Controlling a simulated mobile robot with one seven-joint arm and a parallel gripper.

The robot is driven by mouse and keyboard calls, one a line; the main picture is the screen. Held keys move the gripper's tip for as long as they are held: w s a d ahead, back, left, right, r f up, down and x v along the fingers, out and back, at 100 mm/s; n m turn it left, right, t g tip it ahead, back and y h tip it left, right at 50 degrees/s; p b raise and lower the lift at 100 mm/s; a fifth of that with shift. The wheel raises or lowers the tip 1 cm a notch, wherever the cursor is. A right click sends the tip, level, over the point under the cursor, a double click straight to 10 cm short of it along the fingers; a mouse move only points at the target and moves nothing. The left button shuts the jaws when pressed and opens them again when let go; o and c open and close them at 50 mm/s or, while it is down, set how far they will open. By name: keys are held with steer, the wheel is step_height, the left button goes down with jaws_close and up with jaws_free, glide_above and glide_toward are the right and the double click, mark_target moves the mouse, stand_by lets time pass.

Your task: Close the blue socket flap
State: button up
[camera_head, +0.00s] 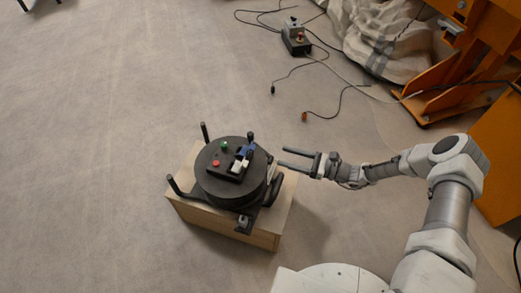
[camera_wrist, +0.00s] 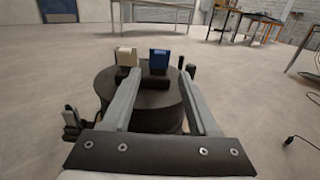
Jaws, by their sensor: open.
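The blue socket flap (camera_head: 244,151) is on top of a round black device (camera_head: 206,188), beside a white flap (camera_head: 237,167). In the wrist view the blue flap (camera_wrist: 159,60) shows as an upright face and seems raised, with the white flap (camera_wrist: 127,56) to its left. My gripper (camera_head: 282,157) is open and empty, to the right of the device and apart from the flap. In the wrist view the fingers of my gripper (camera_wrist: 161,72) spread to either side, with the blue flap beyond them. The flap's hinge is too small to make out.
The device stands on a wooden box (camera_head: 262,240) with black posts around it. A red button (camera_head: 215,163) and a green button (camera_head: 224,145) are on its top. Cables and a control box (camera_head: 296,38) lie behind. Open floor is at left.

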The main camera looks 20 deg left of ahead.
steer(key=a+b, duration=0.1)
steer(key=a, duration=0.9)
steer(key=shift+s+b, duration=0.15)
steer(key=shift+b, duration=0.2)
steer(key=shift+c, duration=0.2)
jaws_close()
